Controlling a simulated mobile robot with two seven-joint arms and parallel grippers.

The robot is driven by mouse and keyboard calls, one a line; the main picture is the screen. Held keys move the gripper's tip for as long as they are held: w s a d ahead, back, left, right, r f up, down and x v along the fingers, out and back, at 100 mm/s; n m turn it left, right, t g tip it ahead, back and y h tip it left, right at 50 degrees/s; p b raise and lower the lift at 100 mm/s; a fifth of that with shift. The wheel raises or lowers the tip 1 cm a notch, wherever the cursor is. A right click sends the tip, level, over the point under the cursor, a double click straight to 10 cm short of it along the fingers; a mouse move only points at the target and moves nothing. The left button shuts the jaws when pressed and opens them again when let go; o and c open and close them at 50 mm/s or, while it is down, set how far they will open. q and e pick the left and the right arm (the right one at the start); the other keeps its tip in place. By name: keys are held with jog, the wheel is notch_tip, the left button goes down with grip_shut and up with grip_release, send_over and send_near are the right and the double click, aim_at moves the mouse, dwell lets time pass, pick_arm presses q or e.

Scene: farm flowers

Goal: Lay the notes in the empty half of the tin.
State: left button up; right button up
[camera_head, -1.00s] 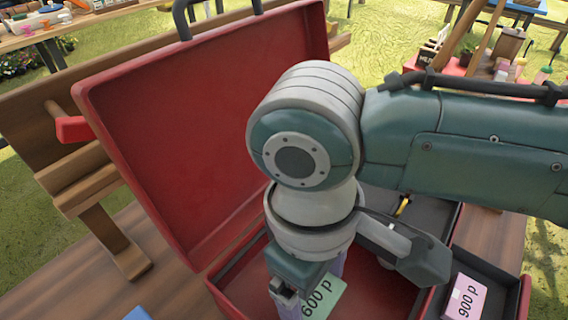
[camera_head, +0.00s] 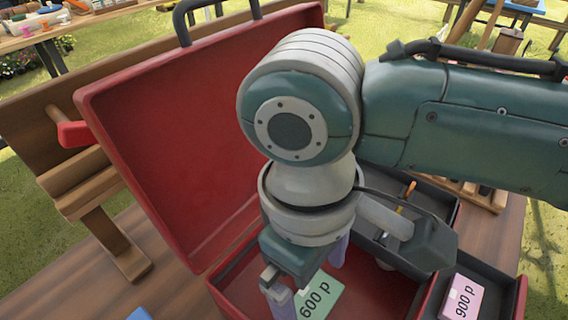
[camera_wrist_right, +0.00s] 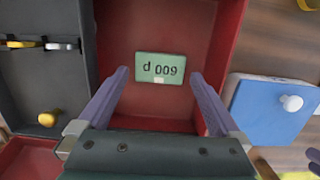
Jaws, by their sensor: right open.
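A green note marked 600 p (camera_head: 320,298) lies flat on the red floor of the open red case (camera_head: 385,290), which looks like the tin. It also shows in the right wrist view (camera_wrist_right: 161,67). My right gripper (camera_wrist_right: 160,76) is open above it, its purple fingers apart on either side of the note in that view. In the head view my right gripper (camera_head: 311,277) points down into the case. A pink note marked 900 p (camera_head: 463,298) lies in a dark tray (camera_head: 505,300) on the right. A purple tip at the wrist view's lower right corner may be my left gripper (camera_wrist_right: 314,160).
The raised red lid (camera_head: 190,130) stands behind and left of the case. Another dark tray (camera_wrist_right: 45,85) holds a yellow-handled item (camera_wrist_right: 48,118). A blue box with a white knob (camera_wrist_right: 262,115) sits beside the case on the wooden table (camera_head: 70,275).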

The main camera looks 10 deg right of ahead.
notch_tip(320, 180, up, 10)
jog(key=w+p, duration=0.1)
jog(key=p, duration=0.1)
jog(key=s+a+f+m+t+y, duration=0.1)
jog(key=s+a+f+y, duration=0.1)
jog(key=s+a+y, duration=0.25)
jog(key=s+d+m+t+h, duration=0.1)
jog(key=s+d+m, duration=0.1)
jog(key=d, duration=0.5)
jog(key=s+d+f+m+t+h, duration=0.1)
jog(key=s+d+m+t+h, duration=0.1)
jog(key=d, duration=0.6)
jog(key=shift+s+d+f+m+t, duration=0.2)
jog(key=shift+s+m+t, duration=0.1)
jog(key=shift+s, duration=0.25)
jog(key=shift+h, duration=0.25)
